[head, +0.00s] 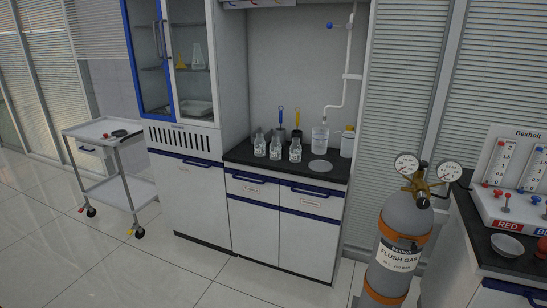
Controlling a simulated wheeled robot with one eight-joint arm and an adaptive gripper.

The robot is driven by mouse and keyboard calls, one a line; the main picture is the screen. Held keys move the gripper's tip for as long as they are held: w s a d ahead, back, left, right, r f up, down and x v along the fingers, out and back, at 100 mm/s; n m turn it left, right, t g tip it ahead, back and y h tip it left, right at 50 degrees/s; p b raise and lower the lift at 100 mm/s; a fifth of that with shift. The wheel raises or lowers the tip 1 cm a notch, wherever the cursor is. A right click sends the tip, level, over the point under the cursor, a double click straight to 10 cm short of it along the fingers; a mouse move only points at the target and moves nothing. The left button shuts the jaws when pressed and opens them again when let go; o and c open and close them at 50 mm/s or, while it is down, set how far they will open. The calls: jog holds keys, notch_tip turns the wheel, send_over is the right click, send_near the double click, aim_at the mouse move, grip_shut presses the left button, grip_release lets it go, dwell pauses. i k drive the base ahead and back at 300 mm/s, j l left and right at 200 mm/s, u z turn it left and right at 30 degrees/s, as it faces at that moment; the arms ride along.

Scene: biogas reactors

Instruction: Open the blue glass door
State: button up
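The blue glass door (150,60) is the blue-framed left door of a tall white wall cabinet (230,70), at the upper left of the head view. It looks shut, and its top edge is cut off by the frame. A vertical handle (162,32) is on the right side of this door. Beside it, to the right, is a pale-framed glass section (196,85) with glassware showing behind it. My gripper is not in this view.
A wheeled metal trolley (103,130) stands left of the cabinet. Bottles (277,148) stand on the dark counter (245,152) to the right. A gas cylinder (400,225) and a bench with a gauge panel (515,185) are at the right. The tiled floor (150,265) in front is clear.

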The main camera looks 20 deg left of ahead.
aim_at(124, 9)
jog(key=u, duration=1.7)
jog(key=i+z, duration=0.15)
jog(key=i, duration=1.05)
